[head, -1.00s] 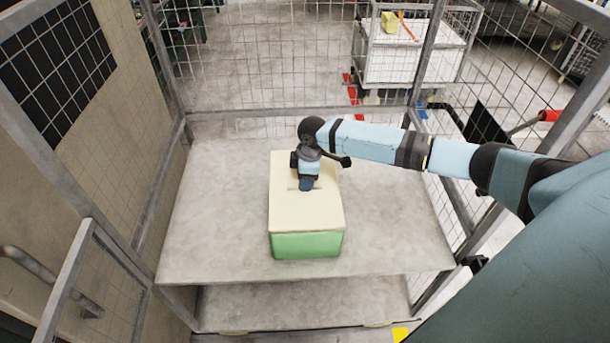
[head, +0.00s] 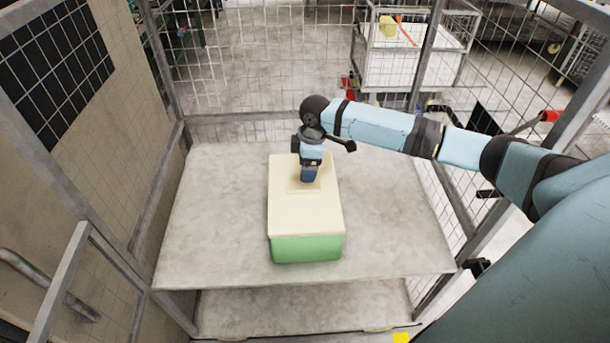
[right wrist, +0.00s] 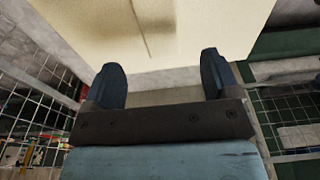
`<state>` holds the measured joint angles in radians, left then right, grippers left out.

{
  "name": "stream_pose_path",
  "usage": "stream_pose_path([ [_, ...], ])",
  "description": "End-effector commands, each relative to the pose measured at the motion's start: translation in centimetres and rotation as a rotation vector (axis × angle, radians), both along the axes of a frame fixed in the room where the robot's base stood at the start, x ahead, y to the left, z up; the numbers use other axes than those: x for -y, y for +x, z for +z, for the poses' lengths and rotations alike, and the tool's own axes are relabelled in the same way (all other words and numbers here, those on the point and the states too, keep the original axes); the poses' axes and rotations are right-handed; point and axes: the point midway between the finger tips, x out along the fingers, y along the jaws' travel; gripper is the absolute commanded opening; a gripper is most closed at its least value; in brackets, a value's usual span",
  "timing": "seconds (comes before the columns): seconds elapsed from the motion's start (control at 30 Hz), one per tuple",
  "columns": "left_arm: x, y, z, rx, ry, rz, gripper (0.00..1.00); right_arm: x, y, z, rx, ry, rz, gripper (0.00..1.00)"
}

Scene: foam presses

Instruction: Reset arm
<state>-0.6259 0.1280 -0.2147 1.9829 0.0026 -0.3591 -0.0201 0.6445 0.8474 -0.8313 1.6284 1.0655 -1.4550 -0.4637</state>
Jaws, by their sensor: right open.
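A foam block with a cream top and green lower part (head: 305,217) lies on the grey shelf (head: 210,230) of the wire cage. My right gripper (head: 308,180) points down above the far part of the block's top. In the right wrist view its two dark fingers (right wrist: 160,82) stand wide apart with nothing between them. The block's cream face (right wrist: 150,35) shows past the fingertips, with a thin slit in it. My left gripper is not in view.
Wire mesh walls (head: 250,60) and metal posts enclose the shelf at the back and sides. A white cart (head: 410,60) stands beyond the back mesh. The shelf is bare on both sides of the block.

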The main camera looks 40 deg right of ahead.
Motion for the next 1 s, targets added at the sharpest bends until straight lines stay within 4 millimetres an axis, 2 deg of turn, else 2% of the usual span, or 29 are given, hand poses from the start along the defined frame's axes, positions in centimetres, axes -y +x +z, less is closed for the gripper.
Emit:
stream_pose_path([
  [0.2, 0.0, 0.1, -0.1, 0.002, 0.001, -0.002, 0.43, 0.1, -0.1, 1.3, 0.001, 0.001, 0.001, 0.82],
  [0.73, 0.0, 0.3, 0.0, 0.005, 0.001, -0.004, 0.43, -0.1, -0.2, 1.1, 0.0, 0.001, 0.002, 0.82],
  [0.87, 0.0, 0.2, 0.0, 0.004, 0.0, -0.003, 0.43, -2.0, -1.3, 0.0, 0.0, 0.01, 0.015, 0.82],
  [1.0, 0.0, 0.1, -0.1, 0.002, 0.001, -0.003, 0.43, -6.3, -4.2, -2.2, 0.013, 0.037, 0.029, 0.82],
])
